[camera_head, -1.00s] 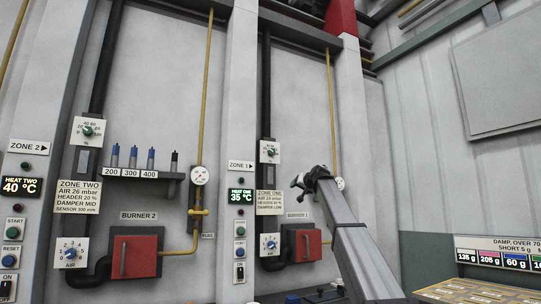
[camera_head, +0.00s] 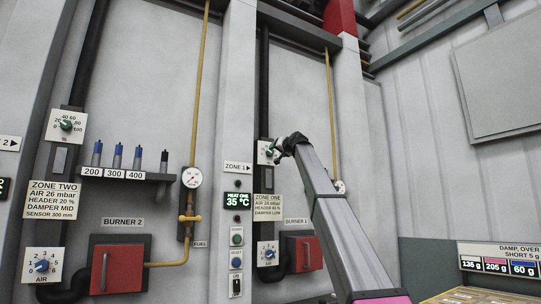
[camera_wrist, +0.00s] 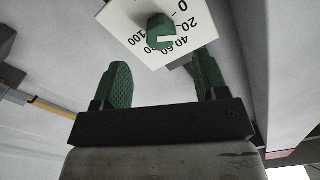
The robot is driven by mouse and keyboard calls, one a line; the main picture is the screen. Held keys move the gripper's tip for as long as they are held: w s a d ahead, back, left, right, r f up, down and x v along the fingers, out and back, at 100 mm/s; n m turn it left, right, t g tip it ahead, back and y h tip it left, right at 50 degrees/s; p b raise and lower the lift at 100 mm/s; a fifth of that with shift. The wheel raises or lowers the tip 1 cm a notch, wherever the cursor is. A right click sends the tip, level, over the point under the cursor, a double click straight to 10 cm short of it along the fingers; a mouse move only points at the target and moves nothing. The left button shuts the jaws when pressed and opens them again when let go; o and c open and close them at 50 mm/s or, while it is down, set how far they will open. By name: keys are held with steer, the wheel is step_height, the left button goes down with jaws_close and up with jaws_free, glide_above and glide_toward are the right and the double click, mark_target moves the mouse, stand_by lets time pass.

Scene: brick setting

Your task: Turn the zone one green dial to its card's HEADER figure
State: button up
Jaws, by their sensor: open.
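The zone one green dial (camera_head: 269,152) sits on a white plate on the wall, partly covered by my gripper (camera_head: 277,152) in the head view. In the wrist view the green dial (camera_wrist: 160,32) with a white mark stands on its tilted plate, numbered 0 to 100. My gripper (camera_wrist: 162,75) is open, its two green fingers spread and empty. The dial appears beyond the fingertips, roughly centred between them, with a gap. The zone one card (camera_head: 267,207) hangs below; its HEADER line looks like 60 %, but the small print is uncertain.
A dark vertical pipe (camera_head: 263,90) runs above the dial and a yellow pipe (camera_head: 331,110) to its right. Below are the blue AIR dial (camera_head: 268,253) and the red burner 1 box (camera_head: 307,253). Zone two's green dial (camera_head: 66,125) is farther left.

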mark_target(271, 153)
steer(key=x, duration=0.7)
steer(key=shift+w+a, duration=0.15)
steer(key=shift+w, duration=0.05)
steer(key=c, duration=0.9)
